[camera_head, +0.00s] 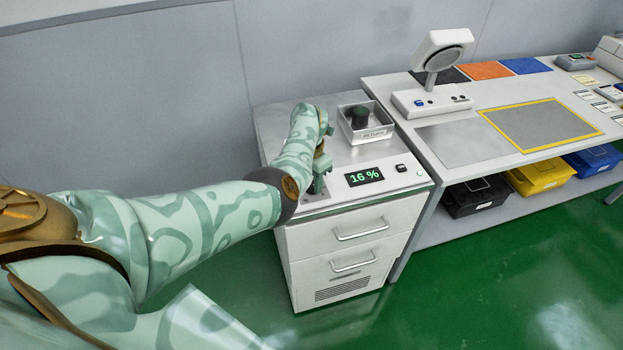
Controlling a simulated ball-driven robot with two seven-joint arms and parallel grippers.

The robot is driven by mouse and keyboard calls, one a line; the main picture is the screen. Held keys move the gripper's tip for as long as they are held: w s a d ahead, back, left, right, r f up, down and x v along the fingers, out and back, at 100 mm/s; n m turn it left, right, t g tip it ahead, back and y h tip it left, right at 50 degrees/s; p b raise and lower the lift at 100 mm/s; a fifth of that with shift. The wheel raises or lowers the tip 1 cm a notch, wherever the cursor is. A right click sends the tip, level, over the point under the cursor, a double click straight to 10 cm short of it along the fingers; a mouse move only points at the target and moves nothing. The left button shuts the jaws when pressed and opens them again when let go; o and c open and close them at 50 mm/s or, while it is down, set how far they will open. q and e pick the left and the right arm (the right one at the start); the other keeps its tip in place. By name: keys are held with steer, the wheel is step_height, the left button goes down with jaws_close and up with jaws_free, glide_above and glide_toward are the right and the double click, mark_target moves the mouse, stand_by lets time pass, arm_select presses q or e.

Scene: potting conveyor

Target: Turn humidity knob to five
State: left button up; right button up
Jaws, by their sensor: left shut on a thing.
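A white cabinet (350,245) stands in the middle of the view. Its sloped front panel carries a black display (364,177) reading "16 %" in green. My left gripper (318,186) reaches down onto the panel just left of the display. It is shut on the humidity knob, which my gripper and wrist hide, so its pointer and scale cannot be read. My right gripper is not in view.
A small black switch (401,168) sits right of the display. A workbench (462,118) with a lamp-like device (437,62) adjoins on the right, with bins below.

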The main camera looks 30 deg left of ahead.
arm_select(q)
steer(key=shift+m, duration=0.6)
steer(key=o, duration=1)
steer(key=r+p, duration=0.2)
steer(key=r, duration=0.3)
steer(key=r+p, duration=0.2)
steer(key=r, duration=0.4)
steer(key=a+r+p, duration=0.1)
steer(key=r+p, duration=0.2)
steer(key=r, duration=0.2)
steer(key=shift+w+r, duration=0.15)
steer(key=shift+w, duration=0.1)
